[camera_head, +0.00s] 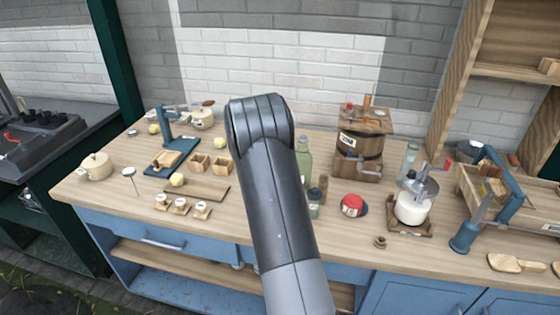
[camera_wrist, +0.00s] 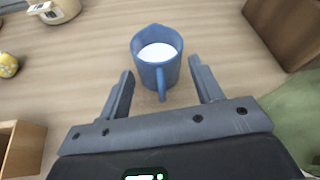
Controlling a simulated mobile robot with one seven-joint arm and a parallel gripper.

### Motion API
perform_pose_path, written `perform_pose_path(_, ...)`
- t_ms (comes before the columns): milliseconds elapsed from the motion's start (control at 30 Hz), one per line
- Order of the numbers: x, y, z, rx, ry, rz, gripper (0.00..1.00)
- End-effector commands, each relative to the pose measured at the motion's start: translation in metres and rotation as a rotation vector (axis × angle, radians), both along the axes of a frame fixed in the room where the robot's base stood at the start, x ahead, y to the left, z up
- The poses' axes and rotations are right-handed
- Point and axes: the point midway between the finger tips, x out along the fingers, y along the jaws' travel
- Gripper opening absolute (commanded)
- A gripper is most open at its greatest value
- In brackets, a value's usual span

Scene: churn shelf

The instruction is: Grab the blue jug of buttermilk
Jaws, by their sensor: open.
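The blue jug (camera_wrist: 146,74) stands upright on the wooden counter in the wrist view, with white liquid inside. Its spout points away from me and its handle faces my gripper. My gripper (camera_wrist: 162,72) is open and empty, with one finger on each side of the jug's near part. The handle is between the fingers, and I see gaps on both sides. In the head view my arm covers the jug and my gripper.
A green bottle (camera_head: 304,160) stands right of my arm; it is close on the right in the wrist view (camera_wrist: 298,118). A wooden churn (camera_head: 358,143) is farther right.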

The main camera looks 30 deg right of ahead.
Motion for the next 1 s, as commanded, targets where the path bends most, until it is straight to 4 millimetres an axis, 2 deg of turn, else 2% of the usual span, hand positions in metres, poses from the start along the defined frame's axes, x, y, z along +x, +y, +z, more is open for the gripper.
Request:
perform_pose_path(100,0.0047,-0.0074,-0.0035,0.000,-0.001,-0.001,0.60)
perform_pose_path(367,0.0056,-0.0079,-0.0036,0.000,0.000,0.000,0.58)
perform_pose_path(900,0.0053,-0.0078,-0.0038,0.000,0.000,-0.001,0.14)
perform_pose_path(967,0.0055,-0.0079,-0.0031,-0.001,0.000,-0.001,0.12)
perform_pose_path(1000,0.0054,-0.0079,-0.0032,-0.001,0.000,-0.001,0.06)
